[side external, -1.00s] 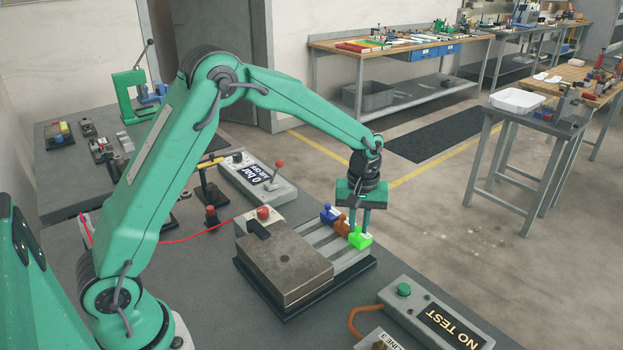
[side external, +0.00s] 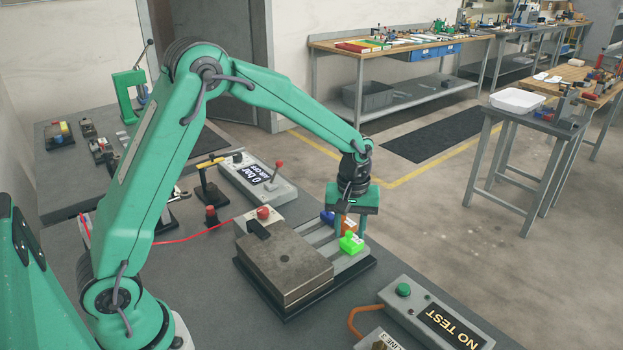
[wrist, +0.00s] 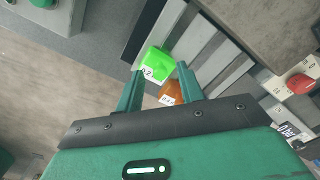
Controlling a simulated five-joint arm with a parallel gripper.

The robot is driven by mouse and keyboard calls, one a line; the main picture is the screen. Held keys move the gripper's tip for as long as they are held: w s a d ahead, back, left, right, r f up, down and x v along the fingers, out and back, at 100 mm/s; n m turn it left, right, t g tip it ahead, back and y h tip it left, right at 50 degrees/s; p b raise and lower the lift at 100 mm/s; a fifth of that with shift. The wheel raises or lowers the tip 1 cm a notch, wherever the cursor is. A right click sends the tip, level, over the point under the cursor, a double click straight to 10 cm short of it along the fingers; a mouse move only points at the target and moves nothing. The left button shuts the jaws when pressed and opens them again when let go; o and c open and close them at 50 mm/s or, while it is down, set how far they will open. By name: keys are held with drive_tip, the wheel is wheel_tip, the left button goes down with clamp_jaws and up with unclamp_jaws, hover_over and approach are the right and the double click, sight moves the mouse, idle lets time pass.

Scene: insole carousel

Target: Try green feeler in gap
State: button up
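The green feeler (side external: 351,243), a bright green block with a white label, sits at the right end of a pale rail beside the brown-grey metal block (side external: 290,262). It also shows in the wrist view (wrist: 158,65). My gripper (side external: 351,229) is above and behind it, its fingers spread apart. In the wrist view the green feeler lies just beyond the two fingertips, roughly between them. The orange feeler (wrist: 172,92) shows between the fingers there. The gap itself cannot be made out.
A box with a "NO TEST" display (side external: 436,317) stands at the front right, and a "0 bar" box (side external: 257,178) behind the metal block. A red knob (side external: 263,212) sits behind the block. A red cable (side external: 190,238) runs leftward. Open floor lies right of the bench.

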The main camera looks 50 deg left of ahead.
wheel_tip(320, 180, up, 7)
drive_tip(key=shift+r, duration=0.4)
idle(0.4)
drive_tip(key=shift+r, duration=0.1)
drive_tip(key=s+a+r+m+t, duration=0.2)
drive_tip(key=s+r+m+t, duration=0.15)
drive_tip(key=s+r, duration=0.65)
drive_tip(key=s+a+f+m+t, duration=0.1)
drive_tip(key=s+m, duration=0.4)
drive_tip(key=s, duration=0.9)
drive_tip(key=shift+s+a+t, duration=0.25)
drive_tip(key=shift+s+t, duration=0.15)
drive_tip(key=shift+t, duration=0.15)
drive_tip(key=shift+m, duration=0.25)
